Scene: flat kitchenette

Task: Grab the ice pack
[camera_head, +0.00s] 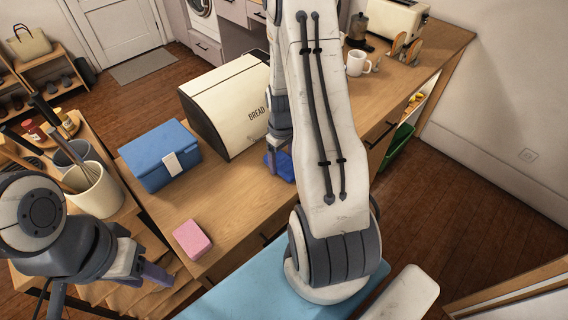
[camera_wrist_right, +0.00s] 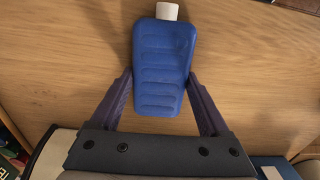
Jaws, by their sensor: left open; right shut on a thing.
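The ice pack (camera_wrist_right: 162,62) is a ribbed blue slab with a white cap, seen in the right wrist view between the two purple fingers of my right gripper (camera_wrist_right: 162,84). The fingers touch its sides and are shut on it. In the head view the blue ice pack (camera_head: 283,168) shows at the counter beside the bread box, partly hidden by my right arm. I cannot tell whether it still touches the wood.
A cream bread box (camera_head: 225,92), a blue lunch box (camera_head: 160,152) and a pink block (camera_head: 192,240) are on the wooden counter (camera_head: 235,205). A utensil crock (camera_head: 98,192) stands at left. A white mug (camera_head: 357,63) and toaster (camera_head: 392,18) are farther back.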

